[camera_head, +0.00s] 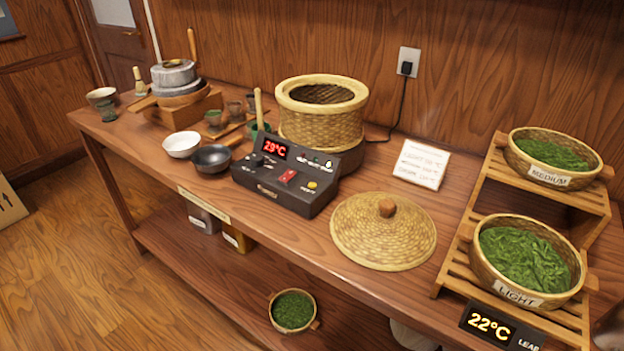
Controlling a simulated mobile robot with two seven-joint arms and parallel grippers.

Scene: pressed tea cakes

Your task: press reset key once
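A dark control box (285,198) stands near the front edge of the wooden bench, in front of a woven steamer basket. Its sloped face has a red display (275,149) that seems to read 29°C. A red rocker switch (287,176) and a round yellow button (312,185) sit on its front part, with knobs at its left and small lights above. The labels are too small to read, so I cannot tell which control is the reset key. Neither of my grippers is in view, and nothing covers the box's face.
The steamer basket (322,128) is open; its woven lid (384,238) lies to the right. White and dark bowls (211,158) stand left. A slatted rack (562,190) at right holds leaf baskets labelled MEDIUM and LIGHT.

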